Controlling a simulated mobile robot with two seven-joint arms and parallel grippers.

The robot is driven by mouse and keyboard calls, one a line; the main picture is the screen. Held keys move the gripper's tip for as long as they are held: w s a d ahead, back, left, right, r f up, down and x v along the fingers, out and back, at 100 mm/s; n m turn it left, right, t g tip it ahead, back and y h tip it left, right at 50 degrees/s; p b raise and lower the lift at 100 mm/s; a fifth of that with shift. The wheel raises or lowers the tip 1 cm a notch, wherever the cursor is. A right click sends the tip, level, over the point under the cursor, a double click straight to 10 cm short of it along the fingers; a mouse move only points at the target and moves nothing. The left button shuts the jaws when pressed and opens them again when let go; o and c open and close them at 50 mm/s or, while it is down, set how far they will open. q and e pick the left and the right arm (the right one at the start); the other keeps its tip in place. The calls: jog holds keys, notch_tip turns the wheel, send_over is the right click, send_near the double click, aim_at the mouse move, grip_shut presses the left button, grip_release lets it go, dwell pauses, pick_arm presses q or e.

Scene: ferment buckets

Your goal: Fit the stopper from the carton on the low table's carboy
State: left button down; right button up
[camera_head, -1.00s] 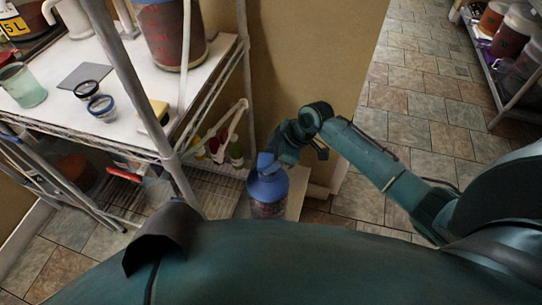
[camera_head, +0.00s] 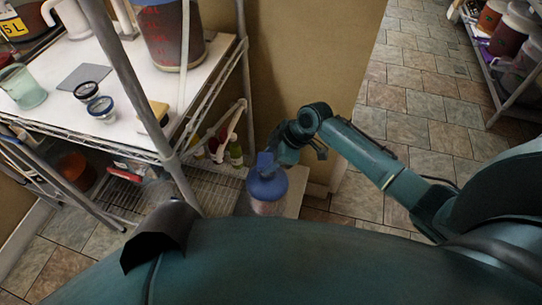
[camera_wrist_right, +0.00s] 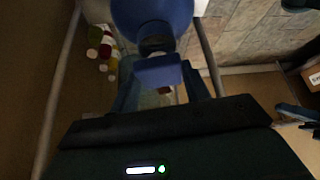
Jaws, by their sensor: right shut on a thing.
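A carboy with a rounded blue top (camera_head: 267,187) and a paler body stands at the pale low table, left of my right arm. My right gripper (camera_head: 277,157) is at the carboy's neck, shut on a small blue block that looks like the stopper (camera_head: 264,160). In the right wrist view the blue stopper (camera_wrist_right: 158,71) sits between the fingers, close to the dark ring at the neck of the blue carboy (camera_wrist_right: 150,14). I cannot tell whether it is seated in the neck. My left gripper is not in view.
A white-topped wire rack (camera_head: 125,105) stands at left, with a green cup (camera_head: 22,88), two small jars and a large red vessel (camera_head: 168,35) on it. Small bottles (camera_head: 236,153) stand on its lower shelf. A brown box (camera_wrist_right: 311,74) shows at right in the wrist view. Tiled floor lies open at right.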

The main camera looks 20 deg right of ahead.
jog(key=shift+f, duration=0.75)
dwell(1.2)
jog(key=shift+f, duration=0.15)
dwell(1.0)
jog(key=o, duration=1.6)
